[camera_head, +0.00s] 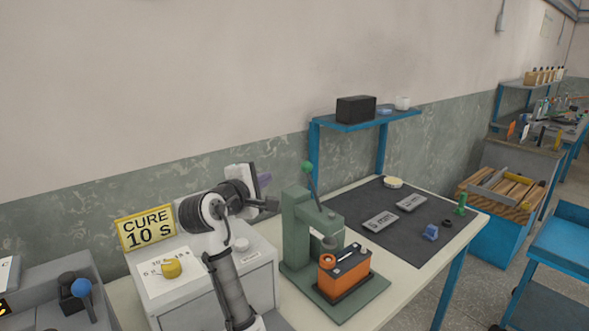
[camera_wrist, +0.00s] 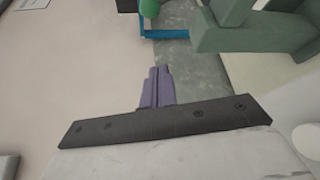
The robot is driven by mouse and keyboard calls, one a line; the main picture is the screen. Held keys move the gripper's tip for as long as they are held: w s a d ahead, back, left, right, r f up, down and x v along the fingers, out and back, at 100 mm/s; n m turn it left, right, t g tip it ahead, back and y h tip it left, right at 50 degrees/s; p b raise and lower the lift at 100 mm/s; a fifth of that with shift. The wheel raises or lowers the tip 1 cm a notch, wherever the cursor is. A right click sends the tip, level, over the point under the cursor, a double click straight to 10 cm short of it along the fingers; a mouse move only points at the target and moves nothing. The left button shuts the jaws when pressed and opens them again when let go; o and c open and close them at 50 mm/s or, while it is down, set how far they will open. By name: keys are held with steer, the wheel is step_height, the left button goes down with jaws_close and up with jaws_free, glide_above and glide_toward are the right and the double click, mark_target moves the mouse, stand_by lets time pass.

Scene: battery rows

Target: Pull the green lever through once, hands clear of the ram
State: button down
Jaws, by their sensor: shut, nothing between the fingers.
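The green press (camera_head: 296,228) stands on the bench. Its lever (camera_head: 314,187) points up, leaning slightly, with a green ball knob (camera_head: 307,167) on top. The knob also shows at the top edge of the wrist view (camera_wrist: 149,8). The ram (camera_head: 329,241) is above an orange battery (camera_head: 343,272) with a dark top, which sits on the press base. My gripper (camera_head: 264,179) is left of the lever, apart from it. Its purple fingers are together and empty in the wrist view (camera_wrist: 160,72). My wrist partly hides them in the head view.
A grey cabinet with a yellow knob (camera_head: 171,269) and a "CURE 10 S" sign (camera_head: 146,228) stands left of the press. A dark mat (camera_head: 372,215) with grey plates and small parts lies to the right. A blue shelf (camera_head: 365,122) is behind.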

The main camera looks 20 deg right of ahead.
mark_target(313, 187)
steer(key=w+d+b, duration=0.1)
steer(key=d, duration=0.1)
steer(key=w+d+b, duration=0.1)
steer(key=w+d, duration=0.1)
steer(key=d, duration=0.1)
steer(key=w+d+b, duration=0.1)
steer(key=d, duration=0.2)
steer(key=shift+w+d+f, duration=0.2)
steer(key=shift+w+f, duration=0.1)
steer(key=shift+s+d+r, duration=0.15)
steer(key=shift+s, duration=0.15)
stand_by(0.4)
